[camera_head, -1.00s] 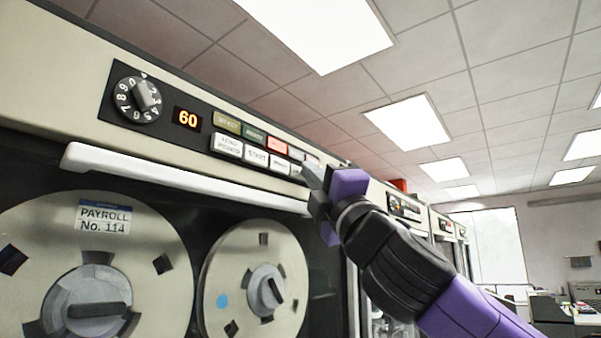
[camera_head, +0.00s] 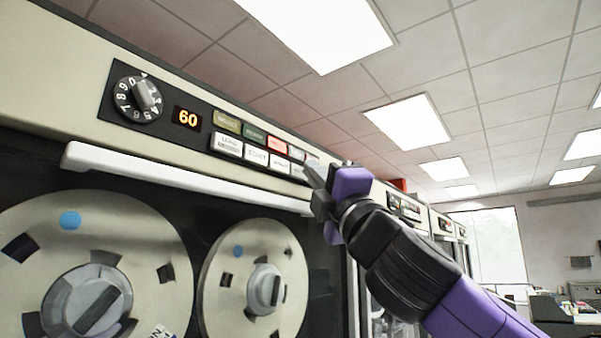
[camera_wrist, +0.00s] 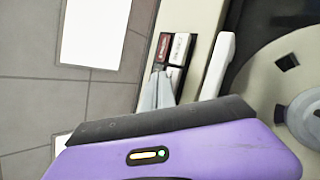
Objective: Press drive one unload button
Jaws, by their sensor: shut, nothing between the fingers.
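The control panel of the near tape drive (camera_head: 172,118) has two rows of buttons beside a dial and an orange 60 display. The upper row has olive, green and red (camera_head: 277,145) buttons; the lower row is white (camera_head: 255,155). My gripper (camera_head: 311,173) is shut and empty, its tips at the right end of the button rows, partly covering the last buttons. The wrist view shows the gripper tips (camera_wrist: 157,88) just beside a red button (camera_wrist: 162,48) and a white button (camera_wrist: 180,49). I cannot read which button is unload, nor tell whether the tips touch one.
Two tape reels (camera_head: 85,250) sit below a white handle bar (camera_head: 180,178), which runs under the panel. More drives (camera_head: 440,225) stand in a row to the right. The space right of my arm is open, with desks far off.

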